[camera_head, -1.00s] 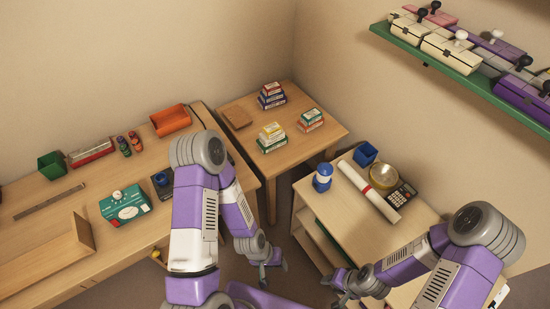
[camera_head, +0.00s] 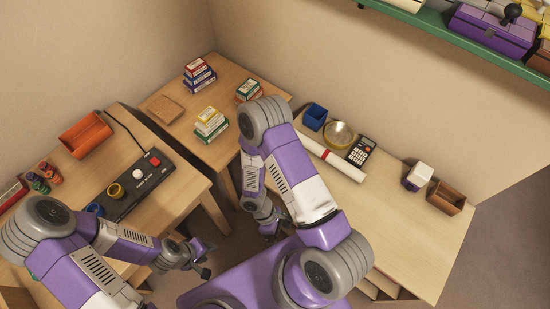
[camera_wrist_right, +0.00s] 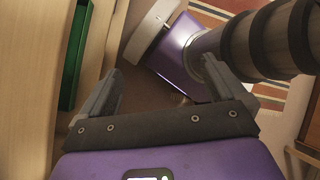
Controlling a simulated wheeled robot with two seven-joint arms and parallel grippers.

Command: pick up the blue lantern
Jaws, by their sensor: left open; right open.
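I cannot see the blue lantern now; my right arm covers the left end of the right-hand table (camera_head: 415,245) in the head view. My left gripper (camera_head: 204,259) is open and empty, low beside the desk's front edge. My right gripper (camera_head: 268,226) hangs low in the gap between the tables, partly hidden by its own arm. In the right wrist view its fingers (camera_wrist_right: 160,85) are apart, with only my own purple and white parts and the floor beyond them.
A black control box (camera_head: 147,181) sits on the desk (camera_head: 170,212).

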